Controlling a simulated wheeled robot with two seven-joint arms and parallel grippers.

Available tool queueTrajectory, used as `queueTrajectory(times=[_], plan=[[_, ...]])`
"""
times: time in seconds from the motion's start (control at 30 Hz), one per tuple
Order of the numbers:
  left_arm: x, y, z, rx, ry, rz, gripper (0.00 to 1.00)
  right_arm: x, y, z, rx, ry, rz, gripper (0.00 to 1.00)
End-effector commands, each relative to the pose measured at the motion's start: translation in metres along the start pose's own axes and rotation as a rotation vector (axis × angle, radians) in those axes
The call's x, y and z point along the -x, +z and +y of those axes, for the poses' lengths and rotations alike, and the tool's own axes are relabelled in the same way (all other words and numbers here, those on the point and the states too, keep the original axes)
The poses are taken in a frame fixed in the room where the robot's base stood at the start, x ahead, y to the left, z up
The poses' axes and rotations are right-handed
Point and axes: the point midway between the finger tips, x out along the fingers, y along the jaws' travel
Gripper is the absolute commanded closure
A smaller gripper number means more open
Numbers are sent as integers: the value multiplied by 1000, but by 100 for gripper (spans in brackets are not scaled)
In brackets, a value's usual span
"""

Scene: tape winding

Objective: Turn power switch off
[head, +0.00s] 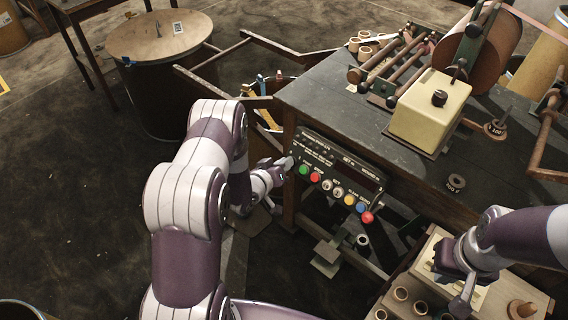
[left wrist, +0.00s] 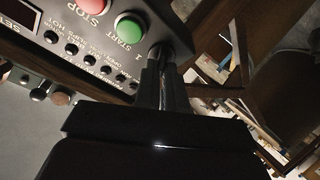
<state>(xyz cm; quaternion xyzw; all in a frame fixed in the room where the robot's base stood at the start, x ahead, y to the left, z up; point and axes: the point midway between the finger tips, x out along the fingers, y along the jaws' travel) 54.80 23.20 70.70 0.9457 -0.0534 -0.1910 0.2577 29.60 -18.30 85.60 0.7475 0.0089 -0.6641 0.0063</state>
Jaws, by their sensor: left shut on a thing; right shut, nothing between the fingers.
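The dark control panel (head: 338,172) is on the front of the workbench, with a row of coloured buttons and knobs. In the left wrist view, the green START button (left wrist: 130,28) and red STOP button (left wrist: 92,5) are close by. My left gripper (head: 287,163) is at the panel's left end. In the left wrist view its fingers (left wrist: 164,60) are shut at the panel's edge beside START. They cover the small power switch between them, so its position cannot be seen. My right gripper (head: 456,285) is shut and empty over the wooden tray at lower right.
The workbench (head: 330,92) carries rollers and a cream box (head: 428,108). A wooden tray (head: 532,288) with several rings and pegs stands at lower right. A round-topped drum (head: 160,38) is at upper left. The floor at left is clear.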

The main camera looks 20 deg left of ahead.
Motion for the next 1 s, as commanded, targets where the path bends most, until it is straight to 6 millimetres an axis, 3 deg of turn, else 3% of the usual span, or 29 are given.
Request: queueTrajectory(times=[0.03, 0.1, 0.47, 0.8, 1.0], plan=[[0, 1, 0, 2, -1, -1, 87, 0, 0, 0, 0, 0, 0, 100], [0, 1, 0, 2, -1, -1, 65, 0, 0, 0, 0, 0, 0, 100], [7, 0, 0, 0, -2, -1, 65, 1, 0, 0, 0, 0, 0, 100], [93, -1, -1, 3, -5, 0, 65, 11, -1, 0, 0, 0, 0, 100], [123, 0, 0, 2, -3, -1, 65, 13, -2, 0, 0, 0, 0, 100]])
